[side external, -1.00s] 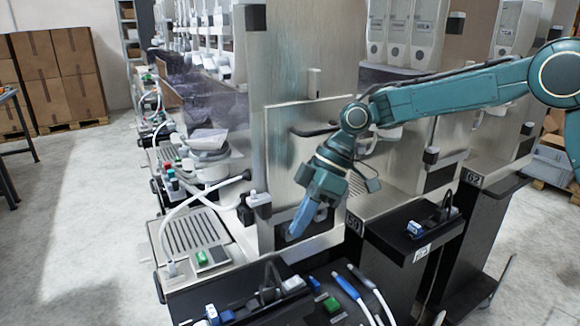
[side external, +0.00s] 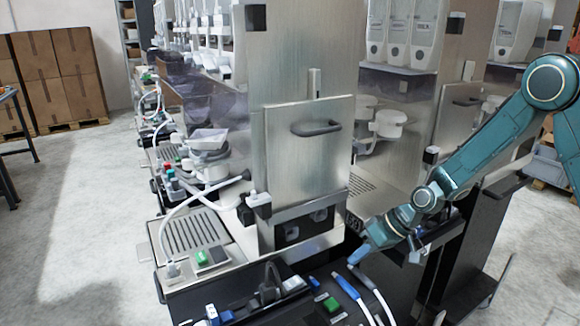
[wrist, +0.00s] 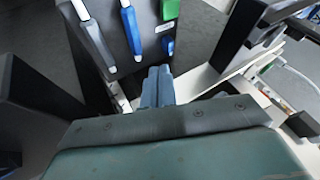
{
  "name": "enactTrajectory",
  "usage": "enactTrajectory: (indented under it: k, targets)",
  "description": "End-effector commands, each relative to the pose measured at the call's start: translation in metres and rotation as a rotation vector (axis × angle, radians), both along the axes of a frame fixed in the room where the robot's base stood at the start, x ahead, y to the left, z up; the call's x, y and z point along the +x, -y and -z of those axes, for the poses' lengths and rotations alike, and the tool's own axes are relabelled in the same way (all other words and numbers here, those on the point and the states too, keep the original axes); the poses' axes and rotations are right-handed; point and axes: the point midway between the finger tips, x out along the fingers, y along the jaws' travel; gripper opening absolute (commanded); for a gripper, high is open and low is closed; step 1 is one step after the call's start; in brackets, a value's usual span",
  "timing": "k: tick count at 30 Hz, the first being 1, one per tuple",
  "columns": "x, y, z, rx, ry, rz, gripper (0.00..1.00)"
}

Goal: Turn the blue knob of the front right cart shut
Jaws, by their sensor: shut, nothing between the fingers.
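My gripper (side external: 358,257) is shut and empty, pointing down at the back edge of the front dark panel in the side external view. In the wrist view its fingers (wrist: 158,74) are together, just short of a small blue piece (wrist: 168,46), with no clear contact. That blue piece sits beside a green block on the dark panel (wrist: 150,62); in the side external view a small blue piece (side external: 314,283) lies left of the gripper. I cannot tell which blue piece is the knob of the front right cart. My arm covers much of the right-hand cart's dark shelf.
A blue-handled wand (side external: 345,287) and a grey one (wrist: 92,36) lie on the dark panel near the fingers. A steel door with a dark handle (side external: 316,128) stands behind. Dark upright parts flank the gripper in the wrist view. Floor at the left is clear.

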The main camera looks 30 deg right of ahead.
Motion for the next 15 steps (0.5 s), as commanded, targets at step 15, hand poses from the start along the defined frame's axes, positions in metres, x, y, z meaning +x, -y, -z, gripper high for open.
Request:
enactTrajectory:
  k: [15]
  targets:
    - [0.016, -0.021, 0.034, 0.001, -0.001, -0.005, 0.00]
